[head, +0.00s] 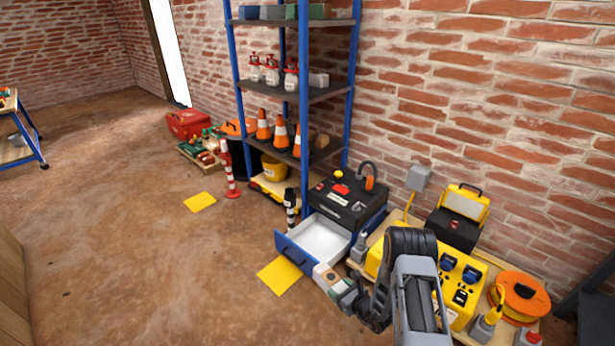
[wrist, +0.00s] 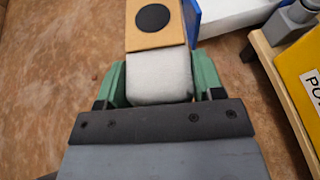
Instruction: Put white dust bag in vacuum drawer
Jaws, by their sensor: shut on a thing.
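The white dust bag (wrist: 160,75) has a tan cardboard plate (wrist: 155,25) with a black round opening. My gripper (wrist: 160,85) is shut on the bag, with a green finger on each side. In the head view the bag (head: 324,277) and my gripper (head: 343,290) are just in front of the vacuum drawer (head: 322,238), near its right front corner. The drawer is pulled open, with a blue front and an empty-looking white inside. It belongs to the black-topped vacuum (head: 346,200). In the wrist view, the blue drawer front (wrist: 191,18) is right beside the plate; contact is unclear.
A low wooden platform with a yellow power box (head: 458,290), an orange cable reel (head: 519,298) and a grey-yellow toolbox (head: 458,215) stands right of the drawer. A blue shelf rack (head: 300,100) is behind. Yellow floor mats (head: 280,275) lie left; open floor is there.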

